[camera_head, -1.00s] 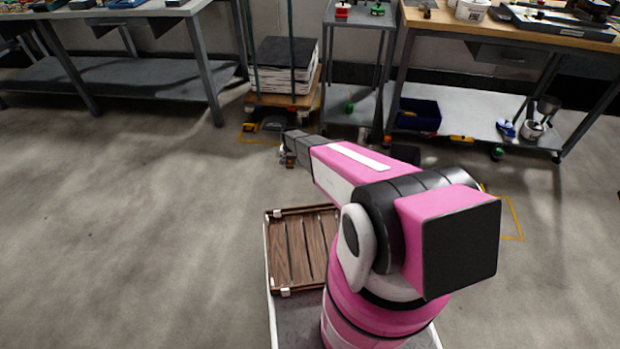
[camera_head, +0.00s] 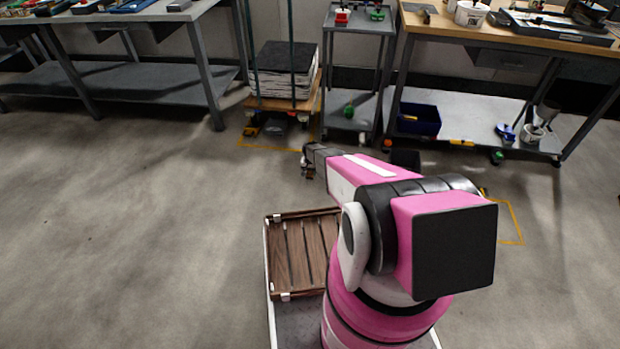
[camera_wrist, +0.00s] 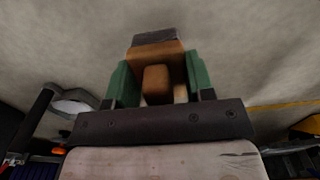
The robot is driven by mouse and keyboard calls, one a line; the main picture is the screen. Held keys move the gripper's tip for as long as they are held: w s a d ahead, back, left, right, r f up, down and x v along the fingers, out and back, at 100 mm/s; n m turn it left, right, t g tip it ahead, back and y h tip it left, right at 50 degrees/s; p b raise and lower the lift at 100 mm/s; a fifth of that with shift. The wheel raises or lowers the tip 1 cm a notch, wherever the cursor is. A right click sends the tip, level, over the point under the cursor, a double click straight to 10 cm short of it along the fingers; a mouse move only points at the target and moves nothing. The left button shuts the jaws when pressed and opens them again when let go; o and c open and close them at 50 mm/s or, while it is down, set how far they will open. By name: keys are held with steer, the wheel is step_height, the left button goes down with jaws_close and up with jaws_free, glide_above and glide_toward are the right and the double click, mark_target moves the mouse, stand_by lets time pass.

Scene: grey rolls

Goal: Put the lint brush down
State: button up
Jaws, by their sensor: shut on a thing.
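The lint brush (camera_wrist: 157,52) shows in the wrist view as a brown, wood-like piece with a dark grey end. It sits between the two green fingers of my gripper (camera_wrist: 160,85), which is shut on it. In the head view my gripper (camera_head: 307,170) is at the end of the outstretched arm, over the floor beyond the wooden crate. The brush is too small to make out clearly there. Bare grey floor shows behind the brush in the wrist view, and the brush touches no other surface that I can see.
A slatted wooden crate (camera_head: 292,252) lies on my base. A grey workbench (camera_head: 150,12) stands at the back left, a loaded trolley (camera_head: 262,104) and grey cart (camera_head: 352,122) at the back middle, a wood-topped bench (camera_head: 545,32) at the back right. The left floor is clear.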

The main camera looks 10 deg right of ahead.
steer(key=shift+f, duration=1.95)
steer(key=o, duration=0.8)
steer(key=shift+f, duration=0.15)
steer(key=shift+o, duration=0.2)
steer(key=r, duration=1.2)
steer(key=shift+s+r, duration=0.15)
steer(key=shift+s, duration=0.05)
step_height(320, 180, up, 10)
glide_above(310, 177)
steer(key=s, duration=0.4)
steer(key=s+r+n, duration=0.3)
steer(key=s+r, duration=2.7)
steer(key=r, duration=0.1)
steer(key=shift+d+r+n, duration=0.15)
steer(key=shift+d+n, duration=0.15)
